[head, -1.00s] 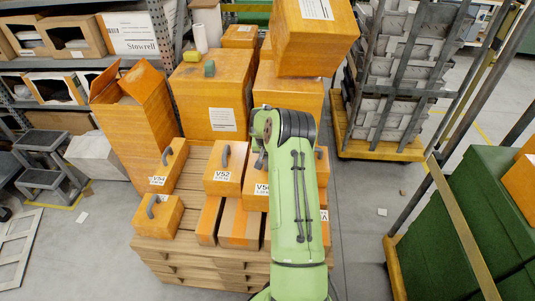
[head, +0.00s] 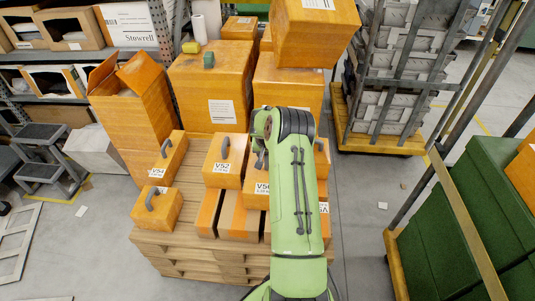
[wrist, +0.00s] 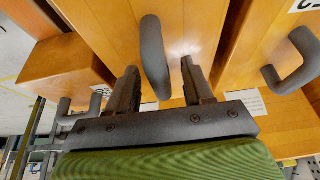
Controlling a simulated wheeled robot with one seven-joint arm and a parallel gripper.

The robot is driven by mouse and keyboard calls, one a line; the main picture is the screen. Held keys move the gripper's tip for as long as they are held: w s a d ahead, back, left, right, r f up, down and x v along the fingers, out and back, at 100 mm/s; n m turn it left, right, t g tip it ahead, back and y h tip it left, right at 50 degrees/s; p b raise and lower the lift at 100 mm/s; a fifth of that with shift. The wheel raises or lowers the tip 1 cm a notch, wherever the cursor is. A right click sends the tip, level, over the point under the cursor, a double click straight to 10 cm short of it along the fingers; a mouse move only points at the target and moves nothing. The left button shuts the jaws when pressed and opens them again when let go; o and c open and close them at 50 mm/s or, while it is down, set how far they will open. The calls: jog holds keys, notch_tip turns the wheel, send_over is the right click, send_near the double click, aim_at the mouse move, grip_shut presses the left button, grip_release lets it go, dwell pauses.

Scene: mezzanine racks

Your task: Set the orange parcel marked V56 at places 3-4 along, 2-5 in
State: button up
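The orange parcel marked V56 (head: 257,196) lies on the pallet stack, partly hidden behind my arm; its last label digit is hard to read. In the wrist view I take the middle orange parcel (wrist: 196,25) to be this one. Its grey handle (wrist: 154,58) stands between the fingertips of my gripper (wrist: 158,68). My gripper is open, with a gap visible on both sides of the handle.
Parcel V52 (head: 222,150) is close beside V56, and its handle (wrist: 290,68) shows in the wrist view. Another handled parcel (wrist: 62,72) is on the other side. Tall cartons (head: 212,80) stand behind.

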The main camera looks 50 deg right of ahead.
jog(key=p+v, duration=0.4)
jog(key=v, duration=0.9)
jog(key=s+a+r+n+t, duration=0.15)
jog(key=a+r+n, duration=0.25)
jog(key=a+r, duration=1.25)
jog(key=s+a+r+n+y, duration=0.1)
jog(key=s+a+n, duration=0.2)
jog(key=s+a, duration=0.5)
jog(key=s+a+r+n+t+y, duration=0.1)
jog(key=s+a+r+n+y, duration=0.1)
jog(key=s+a, duration=0.7)
jog(key=s+n, duration=0.1)
jog(key=s, duration=0.4)
jog(key=shift+s+a+r+y, duration=0.2)
jog(key=shift+a+r+y, duration=0.05)
jog(key=shift+a+y, duration=0.05)
